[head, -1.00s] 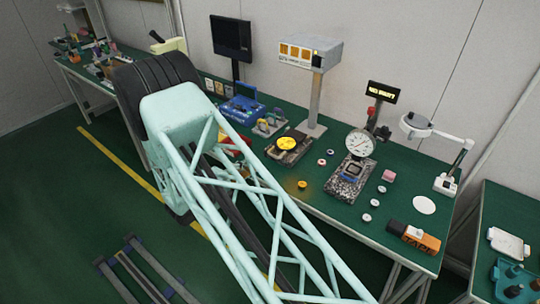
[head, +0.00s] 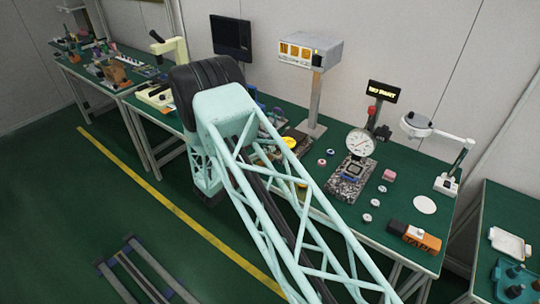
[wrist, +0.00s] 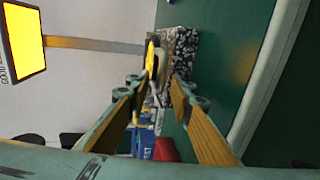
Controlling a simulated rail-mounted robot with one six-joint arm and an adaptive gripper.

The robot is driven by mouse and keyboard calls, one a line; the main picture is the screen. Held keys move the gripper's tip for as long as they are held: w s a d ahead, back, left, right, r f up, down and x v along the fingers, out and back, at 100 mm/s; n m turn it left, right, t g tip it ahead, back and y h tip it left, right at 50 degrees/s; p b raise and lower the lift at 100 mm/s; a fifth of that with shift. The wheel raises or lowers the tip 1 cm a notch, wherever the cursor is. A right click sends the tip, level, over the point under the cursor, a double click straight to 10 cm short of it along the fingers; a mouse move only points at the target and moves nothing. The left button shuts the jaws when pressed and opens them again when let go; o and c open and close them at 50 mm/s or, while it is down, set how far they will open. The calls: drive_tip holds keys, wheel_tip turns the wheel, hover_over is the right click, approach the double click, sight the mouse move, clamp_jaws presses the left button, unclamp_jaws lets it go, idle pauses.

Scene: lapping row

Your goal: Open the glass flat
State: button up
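A round yellow-lit disc, which looks like the glass flat (head: 289,142), sits on a dark base on the green bench, partly hidden by my arm. It also shows edge-on in the wrist view (wrist: 151,56), at upper centre beside a speckled granite block (wrist: 182,48). I cannot tell its hinge or handle. My gripper (wrist: 158,86) is open in the wrist view, its two fingers apart with the disc beyond the gap between the tips. The fingers look empty and apart from the disc. In the head view my gripper is hidden behind my arm.
A lamp box (head: 310,52) on a post stands behind the disc; its lit yellow face shows in the wrist view (wrist: 24,42). A dial gauge (head: 361,142) on granite stands to the right. Small round pieces (head: 364,217) lie nearby. A red object (wrist: 166,150) lies below the fingers.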

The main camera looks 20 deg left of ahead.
drive_tip(key=shift+w+d+f, duration=0.15)
drive_tip(key=shift+w, duration=0.4)
drive_tip(key=shift+c, duration=0.5)
clamp_jaws()
drive_tip(key=shift+r+g, duration=0.3)
drive_tip(key=shift+r, duration=0.05)
